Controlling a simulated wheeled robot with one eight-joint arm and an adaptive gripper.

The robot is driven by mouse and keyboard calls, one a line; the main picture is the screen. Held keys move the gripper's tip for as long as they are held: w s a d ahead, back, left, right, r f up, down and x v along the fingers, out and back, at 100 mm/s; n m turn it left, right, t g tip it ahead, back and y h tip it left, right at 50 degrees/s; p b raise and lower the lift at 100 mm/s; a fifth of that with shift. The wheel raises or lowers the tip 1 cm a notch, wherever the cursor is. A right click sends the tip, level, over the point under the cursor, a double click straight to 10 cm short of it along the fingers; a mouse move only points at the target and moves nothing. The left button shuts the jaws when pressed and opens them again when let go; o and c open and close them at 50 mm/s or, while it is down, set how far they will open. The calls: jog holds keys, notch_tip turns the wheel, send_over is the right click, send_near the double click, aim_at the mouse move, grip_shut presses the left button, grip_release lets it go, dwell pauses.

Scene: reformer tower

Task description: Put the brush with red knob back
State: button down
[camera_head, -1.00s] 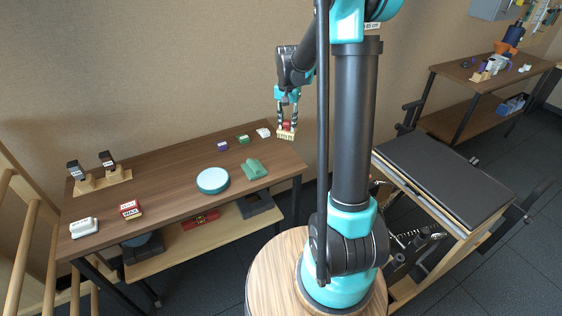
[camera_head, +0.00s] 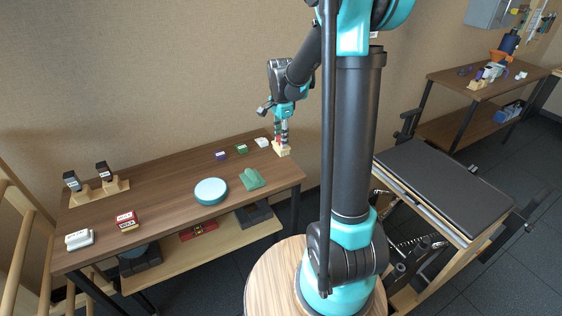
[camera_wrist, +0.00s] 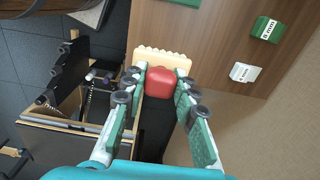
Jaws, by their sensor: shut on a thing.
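The brush with the red knob (camera_wrist: 160,82) is in my gripper (camera_wrist: 160,95). Its pale, scalloped brush body (camera_wrist: 165,58) shows beyond the knob in the wrist view. My gripper is shut on the knob from both sides. In the head view the gripper (camera_head: 281,138) points down at the table's far right corner, with the pale brush (camera_head: 283,151) under the fingers. I cannot tell whether the brush touches the tabletop.
The wooden table (camera_head: 165,180) carries a white block (camera_head: 262,142), a green block (camera_head: 242,149), a purple block (camera_head: 221,156), a teal disc (camera_head: 210,191) and a green piece (camera_head: 252,179). A reformer bed (camera_head: 445,185) stands to the right.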

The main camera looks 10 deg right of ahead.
notch_tip(320, 180, down, 10)
jog(key=shift+f, duration=0.25)
dwell(0.4)
jog(key=c, duration=1.2)
grip_release()
jog(key=shift+f, duration=0.1)
